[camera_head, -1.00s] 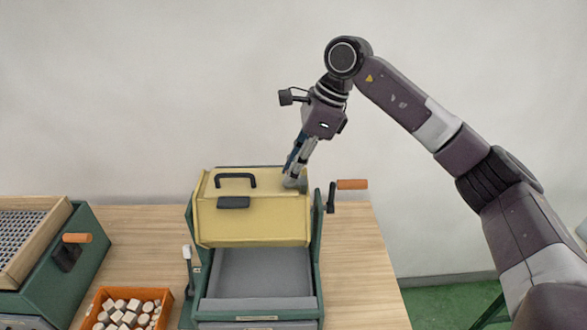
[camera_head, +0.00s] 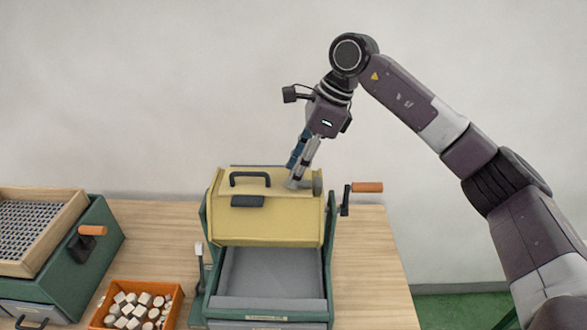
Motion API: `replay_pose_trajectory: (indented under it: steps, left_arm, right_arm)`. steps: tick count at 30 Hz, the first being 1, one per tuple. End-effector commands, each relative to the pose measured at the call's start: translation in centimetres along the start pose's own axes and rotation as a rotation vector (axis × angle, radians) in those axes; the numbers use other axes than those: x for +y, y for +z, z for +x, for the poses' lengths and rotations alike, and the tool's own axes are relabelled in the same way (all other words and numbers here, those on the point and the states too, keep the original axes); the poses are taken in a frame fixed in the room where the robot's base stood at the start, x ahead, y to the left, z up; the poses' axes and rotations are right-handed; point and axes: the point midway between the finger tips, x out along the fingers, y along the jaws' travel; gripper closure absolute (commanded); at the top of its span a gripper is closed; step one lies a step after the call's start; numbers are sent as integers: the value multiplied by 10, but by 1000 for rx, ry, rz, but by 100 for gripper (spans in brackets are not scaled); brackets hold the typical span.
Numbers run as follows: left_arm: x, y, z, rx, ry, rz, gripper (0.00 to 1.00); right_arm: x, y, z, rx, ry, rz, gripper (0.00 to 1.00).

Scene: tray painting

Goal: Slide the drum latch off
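The yellow drum (camera_head: 265,228) sits in its green frame on the table. A black handle (camera_head: 250,174) stands on its top. A dark flat piece (camera_head: 247,201), apparently the latch, lies on the drum's front edge below the handle. My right gripper (camera_head: 297,181) points down at the drum's top, right of the handle and beside a grey rounded part (camera_head: 317,184) at the drum's right end. Its fingertips look touching or very close to the drum. I cannot tell whether they hold anything. My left gripper is out of view.
A crank with an orange grip (camera_head: 367,187) sticks out at the frame's right. A grey tray (camera_head: 270,277) is below the drum. An orange bin (camera_head: 178,298) of pale pieces and another green machine (camera_head: 80,262) stand left. The table's right side is clear.

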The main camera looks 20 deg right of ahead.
Motion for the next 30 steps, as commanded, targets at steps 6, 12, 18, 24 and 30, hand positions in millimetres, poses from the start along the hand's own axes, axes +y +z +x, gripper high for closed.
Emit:
replay_pose_trajectory:
  steps: [6, 12, 18, 24, 30]
  left_arm:
    - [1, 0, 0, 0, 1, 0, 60]
    - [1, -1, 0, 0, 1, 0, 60]
    - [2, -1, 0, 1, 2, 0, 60]
    - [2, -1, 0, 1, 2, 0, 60]
    - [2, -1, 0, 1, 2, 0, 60]
  right_arm:
    - [-2, 2, -41, -4, -6, 0, 62]
    - [-1, 2, -82, -3, -4, -1, 62]
    - [0, 3, -108, -3, -2, -1, 62]
    - [0, 3, -114, -2, 0, -2, 62]
    - [0, 3, -114, -2, 0, -2, 62]
